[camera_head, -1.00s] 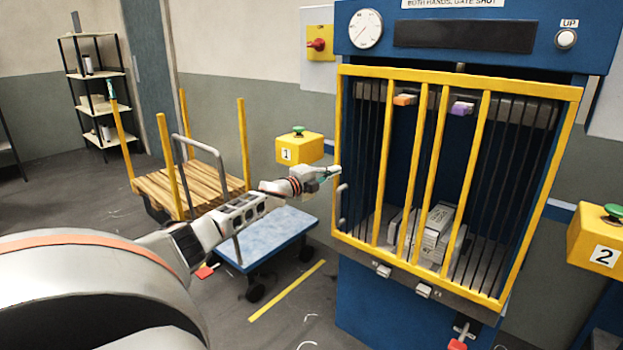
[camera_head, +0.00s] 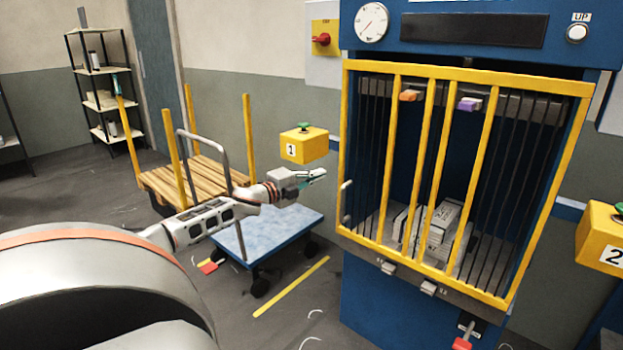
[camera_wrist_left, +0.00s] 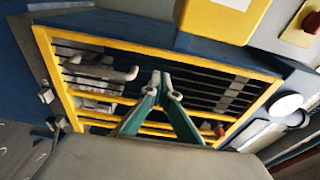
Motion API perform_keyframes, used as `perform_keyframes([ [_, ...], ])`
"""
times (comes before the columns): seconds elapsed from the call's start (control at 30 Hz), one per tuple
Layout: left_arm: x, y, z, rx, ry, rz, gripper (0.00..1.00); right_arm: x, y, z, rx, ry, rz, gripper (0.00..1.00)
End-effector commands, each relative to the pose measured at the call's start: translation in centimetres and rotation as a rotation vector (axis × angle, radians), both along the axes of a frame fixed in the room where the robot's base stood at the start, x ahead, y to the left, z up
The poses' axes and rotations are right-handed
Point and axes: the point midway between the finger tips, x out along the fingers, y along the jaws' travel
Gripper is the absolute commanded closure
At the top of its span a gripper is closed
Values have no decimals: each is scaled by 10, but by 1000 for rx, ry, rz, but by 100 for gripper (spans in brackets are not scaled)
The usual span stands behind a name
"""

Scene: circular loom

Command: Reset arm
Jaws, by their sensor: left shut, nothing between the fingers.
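My left arm reaches in from the left in the head view. Its gripper (camera_head: 318,175) is in the air above the blue-topped cart and left of the press's yellow gate. In the left wrist view the two green fingers (camera_wrist_left: 163,82) are together at the tips, with nothing between them. The yellow barred gate (camera_head: 398,150) closes off the front of the blue press (camera_head: 362,298). The gate's handle (camera_head: 346,200) is to the right of my gripper and apart from it. My right gripper is not in view.
The blue-topped cart (camera_head: 265,232) stands below my left arm. A wooden-decked cart with yellow posts (camera_head: 190,178) stands behind it. Button box 1 (camera_head: 304,146) is just above my gripper; button box 2 (camera_head: 605,240) is at the right edge. Grey blocks (camera_head: 437,225) lie inside the press.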

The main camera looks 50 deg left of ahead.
Motion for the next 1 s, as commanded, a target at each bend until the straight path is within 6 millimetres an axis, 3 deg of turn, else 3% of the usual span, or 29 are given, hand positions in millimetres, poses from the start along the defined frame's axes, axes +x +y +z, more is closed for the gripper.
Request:
perform_keyframes([
  [0.3, -22, -2, -1, 0, 3, -3, 100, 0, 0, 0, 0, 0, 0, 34],
  [0.73, -26, -4, -4, -7, 6, -3, 100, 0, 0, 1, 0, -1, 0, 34],
  [0.87, -32, -22, -36, -65, 36, -6, 100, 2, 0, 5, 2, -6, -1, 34],
  [1.0, -54, -68, -104, -203, 103, -6, 100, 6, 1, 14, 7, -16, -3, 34],
])
